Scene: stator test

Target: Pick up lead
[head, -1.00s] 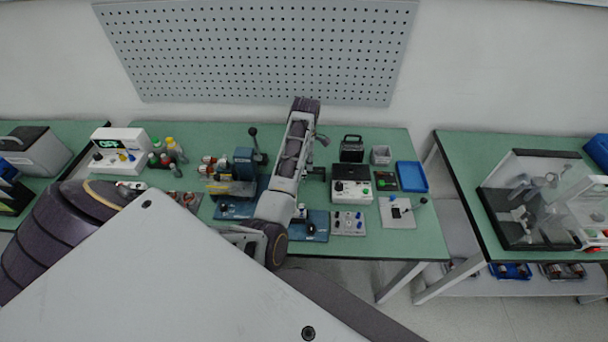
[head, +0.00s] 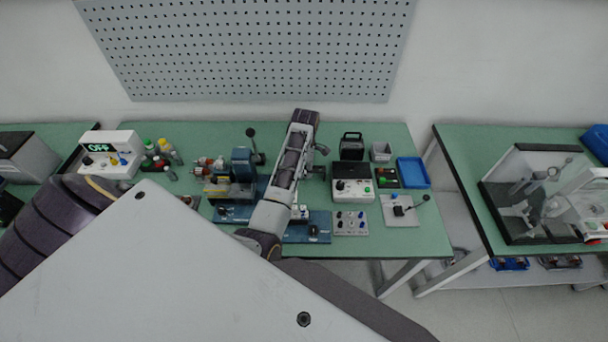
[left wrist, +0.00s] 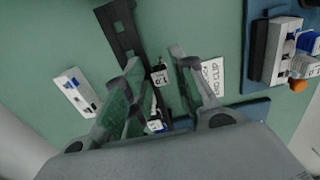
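My left gripper (left wrist: 157,62) shows clearly in the left wrist view. Its fingers are apart, with a gap between them, above the green bench. A small black piece with a white tag (left wrist: 159,75) shows in the gap, and it may be part of a lead. A second small tagged piece (left wrist: 155,125) lies lower between the fingers. I see no finger contact with either. A printed label (left wrist: 212,75) ending in "CLIP" lies by the right finger. In the head view my pale panel hides much of the left arm.
The bench (head: 390,238) is crowded. A white box (head: 110,155) with an OFF display and several bottles stand at the left. Blue-based fixtures (head: 240,190), a white control box (head: 353,190) and a blue tray (head: 412,172) stand further right. Another bench (head: 450,185) holds a clear-walled case.

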